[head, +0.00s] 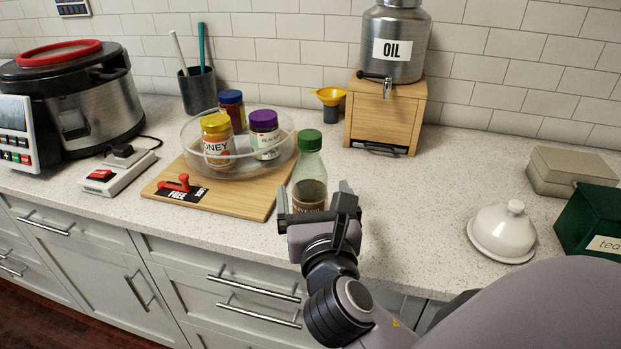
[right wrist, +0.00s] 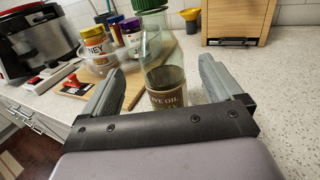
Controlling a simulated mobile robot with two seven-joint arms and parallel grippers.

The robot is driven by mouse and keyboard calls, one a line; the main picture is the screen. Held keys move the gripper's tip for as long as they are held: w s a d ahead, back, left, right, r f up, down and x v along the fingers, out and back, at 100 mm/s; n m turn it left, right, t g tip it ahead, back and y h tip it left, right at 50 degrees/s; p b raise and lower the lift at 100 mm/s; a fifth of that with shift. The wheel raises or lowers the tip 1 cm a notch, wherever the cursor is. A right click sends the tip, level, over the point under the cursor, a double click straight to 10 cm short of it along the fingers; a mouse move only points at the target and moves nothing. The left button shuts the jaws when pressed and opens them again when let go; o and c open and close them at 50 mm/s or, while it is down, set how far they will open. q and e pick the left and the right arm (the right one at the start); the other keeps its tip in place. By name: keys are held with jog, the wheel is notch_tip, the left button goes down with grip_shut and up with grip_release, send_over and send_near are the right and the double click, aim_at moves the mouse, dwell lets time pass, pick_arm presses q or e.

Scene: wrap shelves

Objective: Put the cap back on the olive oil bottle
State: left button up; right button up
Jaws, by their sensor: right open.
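The olive oil bottle (head: 311,170) stands upright on the counter by the right front edge of the wooden board. It is clear, with dark oil low inside and a brown label. A green cap (head: 309,140) sits on its top; I cannot tell how tightly. My right gripper (head: 314,198) is open, its fingers on either side of the bottle's lower part. In the right wrist view the bottle (right wrist: 164,78) stands between or just beyond the open fingers (right wrist: 163,72), with gaps on both sides. The bottle's base is hidden behind the gripper. My left gripper is out of view.
A wooden board (head: 235,199) holds a clear round tray (head: 190,147) with jars, left of the bottle. A wooden stand (head: 385,125) with an oil canister is behind. A white domed dish (head: 502,232) is at right. The counter between bottle and dish is clear.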

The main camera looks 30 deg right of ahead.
jog(key=v, duration=0.4)
jog(key=shift+s, duration=0.1)
jog(key=shift+a, duration=0.1)
dwell(0.5)
